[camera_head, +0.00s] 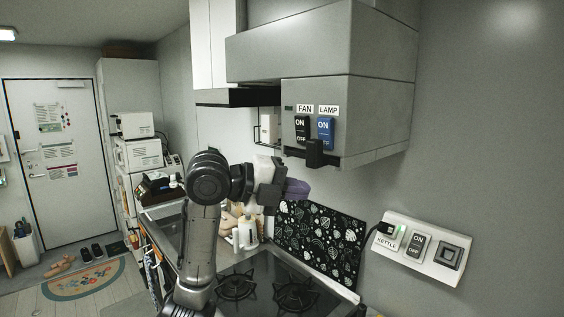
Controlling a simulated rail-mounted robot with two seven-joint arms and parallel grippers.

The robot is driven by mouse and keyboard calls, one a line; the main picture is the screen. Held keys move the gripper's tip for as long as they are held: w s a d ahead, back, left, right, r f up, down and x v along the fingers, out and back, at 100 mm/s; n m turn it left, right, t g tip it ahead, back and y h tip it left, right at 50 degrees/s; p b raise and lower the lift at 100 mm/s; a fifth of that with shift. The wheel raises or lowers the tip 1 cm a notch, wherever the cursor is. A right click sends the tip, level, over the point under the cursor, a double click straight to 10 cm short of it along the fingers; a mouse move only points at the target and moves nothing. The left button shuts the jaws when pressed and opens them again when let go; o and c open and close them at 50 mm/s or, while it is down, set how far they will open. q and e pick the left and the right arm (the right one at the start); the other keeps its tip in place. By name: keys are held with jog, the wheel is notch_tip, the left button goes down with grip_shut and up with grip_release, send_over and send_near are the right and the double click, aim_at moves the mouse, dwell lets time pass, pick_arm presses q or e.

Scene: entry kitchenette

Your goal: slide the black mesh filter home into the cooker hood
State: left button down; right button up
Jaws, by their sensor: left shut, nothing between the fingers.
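The grey cooker hood (350,100) is on the wall at the upper right, with FAN and LAMP switches on its front. The black filter (316,153) shows only as a dark front edge and a block-like grip at the hood's lower edge, below the switches. Its mesh is hidden from this angle, and I cannot tell how deep it sits. My left gripper (272,192) is shut and empty, below and left of the filter's grip and apart from it. My right gripper is not in view.
A hob (262,285) with black pan supports lies below. A leaf-patterned black panel (318,236) stands behind it. A purple item (297,188) and bottles (245,232) are close to my left gripper. A wall socket panel (418,246) is at the right.

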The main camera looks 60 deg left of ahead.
pick_arm(q)
jog(key=a+n+y, duration=0.1)
jog(key=n, duration=0.4)
jog(key=n+t+y, duration=0.3)
jog(key=n+y, duration=0.3)
jog(key=n, duration=2.1)
send_near(310, 155)
jog(key=w, duration=0.1)
jog(key=shift+w+a+f+n+p, duration=0.15)
jog(key=shift+w+n+p, duration=0.15)
jog(key=shift+w+n, duration=1)
jog(key=shift+w+a+r+n+p, duration=0.25)
jog(key=shift+w+n, duration=0.5)
jog(key=shift+n, duration=1.1)
jog(key=shift+w+a+f+n+p, duration=0.1)
jog(key=shift+w+f+n+p, duration=0.2)
jog(key=shift+w+n, duration=1)
jog(key=shift+s+r+n, duration=0.1)
jog(key=shift+s+n, duration=0.1)
jog(key=shift+n, duration=0.05)
